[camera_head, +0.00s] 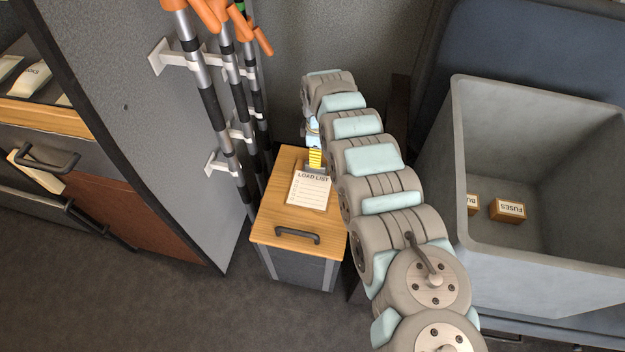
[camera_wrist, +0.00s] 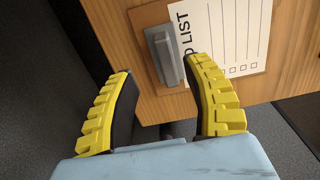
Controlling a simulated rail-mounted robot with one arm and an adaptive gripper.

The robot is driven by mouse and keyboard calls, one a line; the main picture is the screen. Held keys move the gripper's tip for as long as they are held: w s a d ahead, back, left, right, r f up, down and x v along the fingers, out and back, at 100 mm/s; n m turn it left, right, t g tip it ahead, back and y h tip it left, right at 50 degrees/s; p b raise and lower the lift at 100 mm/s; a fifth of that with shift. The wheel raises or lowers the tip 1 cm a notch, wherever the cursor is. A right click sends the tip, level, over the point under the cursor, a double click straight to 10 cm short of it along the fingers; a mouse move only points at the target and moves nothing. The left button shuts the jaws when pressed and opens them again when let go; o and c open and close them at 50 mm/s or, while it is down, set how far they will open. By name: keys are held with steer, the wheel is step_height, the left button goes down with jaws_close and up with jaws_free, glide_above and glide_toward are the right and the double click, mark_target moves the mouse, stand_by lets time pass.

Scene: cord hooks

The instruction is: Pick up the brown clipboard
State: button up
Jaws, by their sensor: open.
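The brown clipboard (camera_wrist: 262,74) lies flat on a small wooden-topped cabinet. It carries a white sheet headed "LOAD LIST", and a grey clip (camera_wrist: 164,54) sits at its top edge. In the head view the clipboard (camera_head: 309,190) is at the middle of the cabinet top, its clip end toward the back. My gripper (camera_wrist: 161,68) is open and empty in the wrist view. Its yellow fingers stand either side of the clip in the picture; I cannot tell whether they touch it. In the head view only a little yellow of my gripper (camera_head: 315,157) shows beside the clip.
The wooden cabinet top (camera_head: 268,222) has a dark handle at its front. Poles with orange ends (camera_head: 212,105) hang on wall brackets close on the left. A large grey bin (camera_head: 535,262) with small labelled boxes, one marked "FUSES" (camera_head: 507,211), stands on the right.

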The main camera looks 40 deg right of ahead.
mark_target(312, 182)
steer(key=f, duration=0.2)
steer(key=a+f+b, duration=0.1)
steer(key=f, duration=0.1)
steer(key=shift+w, duration=0.1)
steer(key=shift+f, duration=0.55)
jaws_close()
